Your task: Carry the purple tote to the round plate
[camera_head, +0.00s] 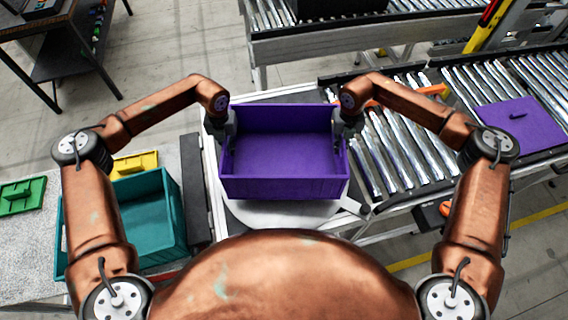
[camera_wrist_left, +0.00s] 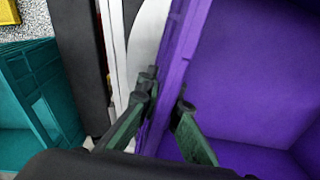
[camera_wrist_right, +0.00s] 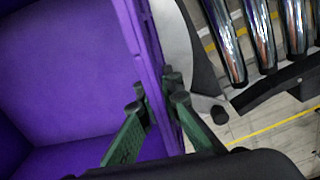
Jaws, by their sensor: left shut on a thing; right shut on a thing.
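The purple tote (camera_head: 286,188) is open-topped and empty, and it is over the round plate (camera_head: 262,216) in front of me. The plate is light grey and mostly hidden under the tote; I cannot tell whether the tote touches it. My left gripper (camera_head: 229,138) is shut on the tote's left wall, with one finger on each side of the wall in the left wrist view (camera_wrist_left: 164,104). My right gripper (camera_head: 345,138) is shut on the tote's right wall, also straddling it in the right wrist view (camera_wrist_right: 158,100). The tote looks level.
A roller conveyor (camera_head: 392,150) runs right of the plate. A purple lid (camera_head: 520,122) lies on the conveyor farther right.

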